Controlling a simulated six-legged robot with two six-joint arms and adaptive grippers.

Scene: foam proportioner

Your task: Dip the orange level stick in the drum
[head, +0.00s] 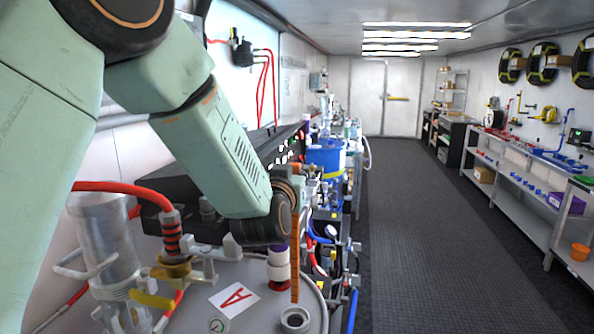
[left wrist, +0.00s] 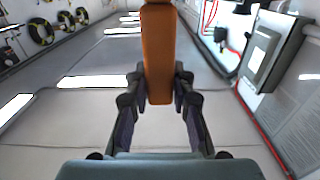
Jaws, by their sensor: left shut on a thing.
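The orange level stick (head: 295,262) hangs upright in the head view. My left gripper (left wrist: 160,88) is shut on it, with a finger on each side of the stick (left wrist: 159,55) in the left wrist view. In the head view the gripper is mostly hidden behind my wrist. The drum (head: 258,275) has a pale grey top with a red letter A label. Its round open port (head: 295,319) is just below the stick's lower end in the picture. The stick's tip shows whole, outside the port; its exact height above the drum is hard to tell. My right gripper is not in view.
On the drum's left stand a clear cylinder (head: 104,240) and a brass fitting with a red hose (head: 120,187). A white and dark red cylinder (head: 279,265) stands close behind the stick. A blue container (head: 326,155) is farther back. The aisle floor (head: 430,230) is clear.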

